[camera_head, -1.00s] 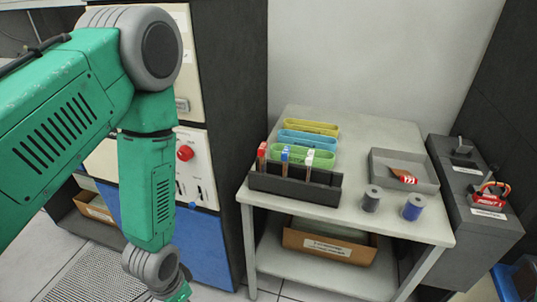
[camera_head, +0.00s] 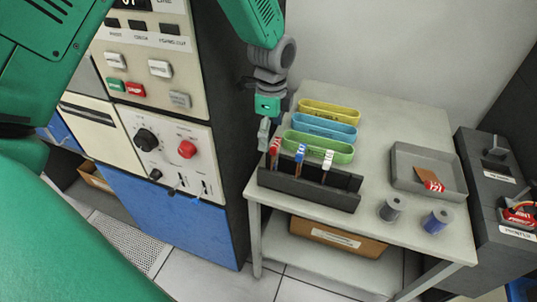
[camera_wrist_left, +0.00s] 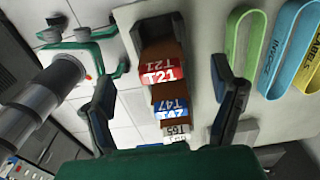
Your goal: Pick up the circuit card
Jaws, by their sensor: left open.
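Several brown circuit cards stand in a black rack (camera_head: 310,191) at the table's front left. They carry a red label (camera_head: 275,146), a blue label (camera_head: 300,153) and a white label (camera_head: 328,159). In the left wrist view the red-labelled T21 card (camera_wrist_left: 163,75) is nearest, with the blue T47 card (camera_wrist_left: 171,108) and a white-labelled card (camera_wrist_left: 177,132) beyond. My left gripper (camera_head: 264,132) is open above the rack's left end, its fingers on either side of the card row in the wrist view. I see no grip on a card. My right gripper is not in view.
Yellow (camera_head: 329,110), blue (camera_head: 319,126) and green (camera_head: 317,147) bins stand behind the rack. A grey tray (camera_head: 455,183) holds a red-labelled card (camera_head: 430,180). Two spools (camera_head: 391,208) stand in front of it. A control cabinet (camera_head: 170,150) stands left of the table.

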